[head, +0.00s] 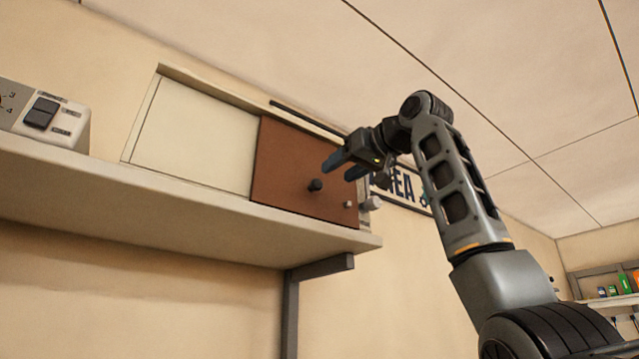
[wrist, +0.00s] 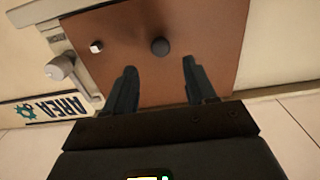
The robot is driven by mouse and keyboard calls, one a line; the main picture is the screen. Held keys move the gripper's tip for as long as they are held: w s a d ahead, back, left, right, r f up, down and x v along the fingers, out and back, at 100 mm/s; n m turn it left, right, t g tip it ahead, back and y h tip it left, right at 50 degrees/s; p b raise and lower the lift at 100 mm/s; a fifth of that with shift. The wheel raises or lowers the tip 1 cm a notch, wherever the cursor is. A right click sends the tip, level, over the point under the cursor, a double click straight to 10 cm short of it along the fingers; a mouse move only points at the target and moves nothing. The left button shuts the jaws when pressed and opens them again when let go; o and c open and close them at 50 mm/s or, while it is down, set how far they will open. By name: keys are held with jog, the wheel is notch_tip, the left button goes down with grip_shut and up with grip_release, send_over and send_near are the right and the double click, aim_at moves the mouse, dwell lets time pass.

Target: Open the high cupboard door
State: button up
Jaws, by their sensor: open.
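The high cupboard (head: 195,135) stands on a wall shelf, with a plain cream panel on its left. Its brown door (head: 280,165) covers the right part of the front and appears flat against it. A dark round knob (head: 315,185) sticks out from the door. My gripper (head: 338,170) is open and empty in front of the door, up and right of the knob in the head view. In the wrist view, the knob (wrist: 160,46) shows just beyond the gap between my open fingertips (wrist: 159,66). I see no contact with it.
The shelf (head: 180,200) runs under the cupboard on a dark bracket (head: 318,268). A white switch box (head: 45,115) stands at its left. A small pale block (head: 348,204) and a grey cylinder (head: 372,203) are by the door's lower right. An AREA sign (head: 400,188) hangs behind my arm.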

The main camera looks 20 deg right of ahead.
aim_at(319, 183)
jog(key=p+x, duration=0.1)
jog(key=x, duration=0.2)
jog(key=p+x, duration=0.1)
jog(key=x, duration=0.2)
jog(key=shift+w+r+p, duration=0.1)
jog(key=shift+r+p, duration=0.15)
jog(key=shift+p, duration=0.15)
jog(key=shift+w+a+f, duration=0.15)
jog(key=shift+w+a, duration=0.1)
jog(key=shift+w, duration=0.45)
jog(key=shift+c, duration=0.2)
grip_shut()
